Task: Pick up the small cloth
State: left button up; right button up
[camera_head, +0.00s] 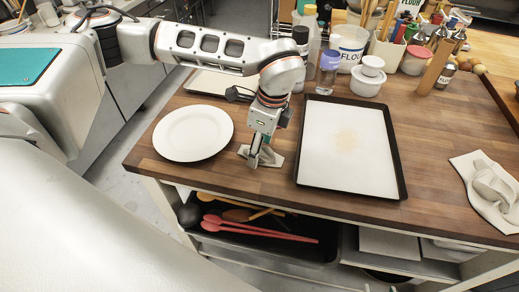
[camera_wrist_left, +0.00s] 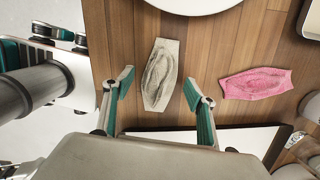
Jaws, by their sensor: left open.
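A small crumpled pale grey cloth (camera_head: 274,160) lies on the wooden table between the white plate and the dark tray. In the left wrist view the cloth (camera_wrist_left: 160,78) lies flat, with a pink cloth (camera_wrist_left: 256,83) beside it. My left gripper (camera_head: 258,160) reaches down over the grey cloth in the head view. In the left wrist view its fingers (camera_wrist_left: 160,92) are spread apart, with the cloth between and beyond them. The gripper hides part of the cloth in the head view. I cannot make out my right gripper's fingers clearly.
A white plate (camera_head: 193,133) lies left of the cloth. A dark tray with a pale sheet (camera_head: 345,170) lies right. Jars and a flour tub (camera_head: 349,45) crowd the back. Another cloth (camera_head: 490,215) lies far right. Red utensils (camera_head: 250,230) sit on a lower shelf.

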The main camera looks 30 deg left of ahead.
pick_arm(q)
jog(key=shift+f, duration=0.1)
jog(key=shift+c, duration=0.4)
jog(key=c, duration=1.2)
jog(key=shift+o, duration=0.2)
notch_tip(320, 180, up, 20)
jog(key=b, duration=0.1)
jog(key=shift+o, duration=1.3)
jog(key=shift+c, duration=0.7)
